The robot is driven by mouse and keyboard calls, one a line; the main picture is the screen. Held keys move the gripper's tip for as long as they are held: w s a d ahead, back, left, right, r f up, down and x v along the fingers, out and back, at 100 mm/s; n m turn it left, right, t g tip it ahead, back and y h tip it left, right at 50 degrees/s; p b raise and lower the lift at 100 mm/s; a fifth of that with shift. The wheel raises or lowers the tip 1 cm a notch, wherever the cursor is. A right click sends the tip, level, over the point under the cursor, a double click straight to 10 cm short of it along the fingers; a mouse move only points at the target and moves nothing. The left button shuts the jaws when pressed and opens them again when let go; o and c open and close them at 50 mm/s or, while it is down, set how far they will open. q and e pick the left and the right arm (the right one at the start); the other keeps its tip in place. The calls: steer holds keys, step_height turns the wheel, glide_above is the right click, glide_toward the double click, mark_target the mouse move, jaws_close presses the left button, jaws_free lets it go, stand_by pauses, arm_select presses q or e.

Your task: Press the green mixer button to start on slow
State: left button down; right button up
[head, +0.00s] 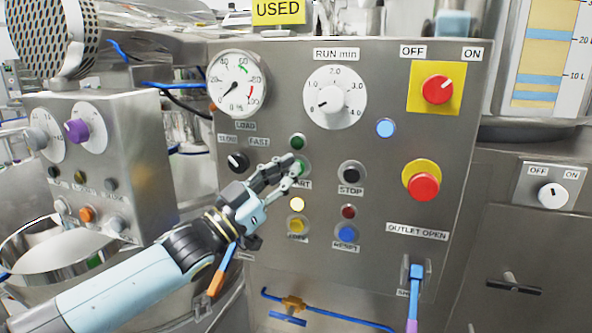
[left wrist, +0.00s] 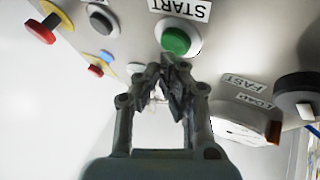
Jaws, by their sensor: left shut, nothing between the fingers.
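The green start button (head: 304,167) is on the steel control panel, partly hidden behind my left gripper (head: 293,170) in the head view. In the left wrist view the round green button (left wrist: 176,41) shows in its pale ring beside the START label (left wrist: 183,9). My left gripper (left wrist: 168,68) is shut and empty, its fingertips right by the button's edge. I cannot tell whether they touch it. The black speed knob (head: 238,162) is left of the gripper, below the FAST label (head: 259,142). My right gripper is not in view.
The black STOP button (head: 352,172) is to the right. Yellow (head: 297,226) and blue (head: 347,233) buttons are below. A red emergency button (head: 424,187) and a red rotary switch (head: 438,90) are further right. A dark green lamp (head: 298,142) is just above the gripper.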

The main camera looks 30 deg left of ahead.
arm_select(q)
steer(key=shift+w+a, duration=0.15)
steer(key=shift+w, duration=0.4)
stand_by(0.7)
steer(key=shift+s, duration=0.1)
steer(key=shift+s+d+p, duration=0.2)
steer(key=shift+s+p, duration=0.1)
steer(key=shift+s, duration=0.45)
steer(key=shift+s, duration=0.1)
steer(key=s+p, duration=0.1)
steer(key=s, duration=0.1)
steer(key=s+d+p, duration=0.1)
steer(key=s, duration=0.1)
steer(key=shift+s+d, duration=0.1)
steer(key=shift+s, duration=0.25)
stand_by(0.7)
